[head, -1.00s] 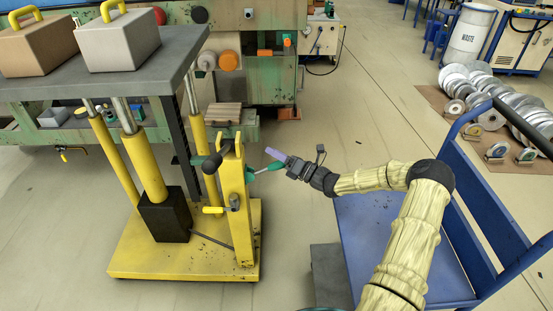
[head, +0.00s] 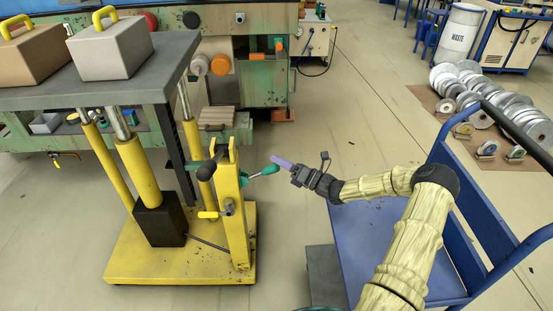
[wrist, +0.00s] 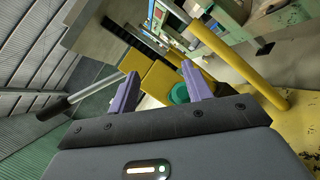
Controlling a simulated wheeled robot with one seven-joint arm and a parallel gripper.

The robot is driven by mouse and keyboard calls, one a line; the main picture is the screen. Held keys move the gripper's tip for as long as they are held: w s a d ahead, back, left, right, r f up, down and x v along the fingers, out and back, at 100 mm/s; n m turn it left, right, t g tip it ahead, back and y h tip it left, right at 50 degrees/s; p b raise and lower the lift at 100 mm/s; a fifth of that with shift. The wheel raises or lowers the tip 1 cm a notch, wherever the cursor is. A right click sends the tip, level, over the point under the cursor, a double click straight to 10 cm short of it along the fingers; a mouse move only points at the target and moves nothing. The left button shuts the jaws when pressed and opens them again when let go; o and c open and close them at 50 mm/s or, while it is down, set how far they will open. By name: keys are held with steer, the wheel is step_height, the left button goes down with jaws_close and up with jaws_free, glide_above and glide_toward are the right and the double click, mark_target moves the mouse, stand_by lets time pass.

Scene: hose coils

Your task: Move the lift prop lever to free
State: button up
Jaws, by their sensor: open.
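The yellow lift stand has an upright post (head: 232,215). A short lever with a green grip (head: 264,171) sticks out from the post's right side, tilted slightly up. A second lever with a black grip (head: 209,168) sits at the post's top left; its grey rod shows at the left of the wrist view (wrist: 95,88). My gripper (head: 282,162) is open, its purple fingers just right of and slightly above the green grip. In the wrist view, the green grip (wrist: 180,94) shows end-on between the fingers (wrist: 161,88), apart from them. No position marking is legible.
The lift table (head: 150,88) carries two boxes with yellow handles. A small yellow handle (head: 210,214) is lower on the post. A blue cart (head: 390,245) stands close under my arm at right. Open floor lies behind the gripper.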

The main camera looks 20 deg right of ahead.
steer(key=r+p+v, duration=0.1)
steer(key=p+v, duration=0.1)
steer(key=v, duration=0.6)
steer(key=r+p+v, duration=0.2)
steer(key=v, duration=0.5)
steer(key=shift+s+d+p, duration=0.35)
steer(key=shift+s+d, duration=0.05)
steer(key=shift+d, duration=0.25)
stand_by(0.8)
steer(key=shift+r+p, duration=0.2)
steer(key=shift+p, duration=0.2)
stand_by(0.4)
